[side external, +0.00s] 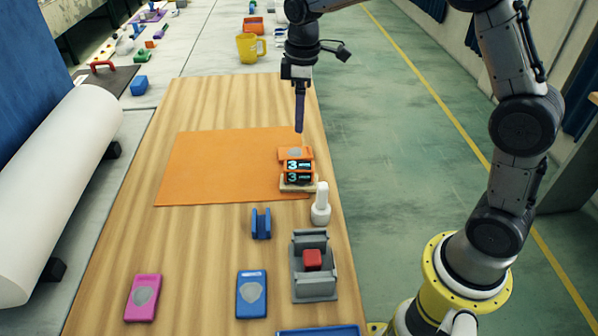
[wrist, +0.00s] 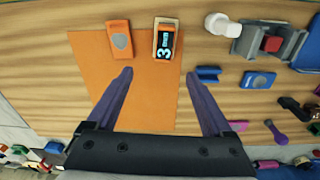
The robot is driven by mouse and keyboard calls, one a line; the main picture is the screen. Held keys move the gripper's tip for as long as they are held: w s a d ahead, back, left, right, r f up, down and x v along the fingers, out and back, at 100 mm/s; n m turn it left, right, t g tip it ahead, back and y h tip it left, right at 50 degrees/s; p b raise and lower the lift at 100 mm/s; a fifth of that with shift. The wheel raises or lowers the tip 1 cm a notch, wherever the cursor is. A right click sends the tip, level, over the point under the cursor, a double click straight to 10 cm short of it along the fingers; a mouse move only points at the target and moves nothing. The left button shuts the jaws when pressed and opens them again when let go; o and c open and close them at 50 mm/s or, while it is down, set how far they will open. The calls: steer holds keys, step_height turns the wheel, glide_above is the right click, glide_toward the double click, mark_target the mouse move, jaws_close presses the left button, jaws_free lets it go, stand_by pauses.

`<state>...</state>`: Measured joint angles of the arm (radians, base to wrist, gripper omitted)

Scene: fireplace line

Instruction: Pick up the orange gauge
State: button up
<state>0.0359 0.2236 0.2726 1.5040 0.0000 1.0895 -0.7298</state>
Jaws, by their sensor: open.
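The orange gauge (side external: 299,167) has a dark display with a bright 3 and sits on a pale block at the right edge of the orange mat (side external: 215,165). It also shows at the top of the wrist view (wrist: 165,42), display facing up. An orange piece with a grey badge (side external: 292,153) lies beside it, to its left in the wrist view (wrist: 120,40). My gripper (side external: 299,130) hangs above the mat's far right side, pointing down. In the wrist view my gripper (wrist: 157,72) is open and empty, its purple fingers apart, below the gauge.
A white bottle-like piece (side external: 320,205) stands close to the gauge. A grey holder with a red block (side external: 312,260), a blue bracket (side external: 261,223), a blue badge piece (side external: 251,294) and a pink one (side external: 143,297) are nearer. The mat's left part is clear.

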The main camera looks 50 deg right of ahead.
step_height(320, 180, down, 3)
glide_above(299, 165)
steer(key=shift+g, duration=0.3)
steer(key=f, duration=0.8)
steer(key=shift+d, duration=0.2)
steer(key=shift+a+f, duration=0.15)
steer(key=shift+f, duration=1.15)
steer(key=shift+a+f, duration=0.1)
steer(key=shift+f, duration=1.2)
steer(key=shift+c, duration=0.3)
steer(key=shift+r, duration=0.1)
jaws_close()
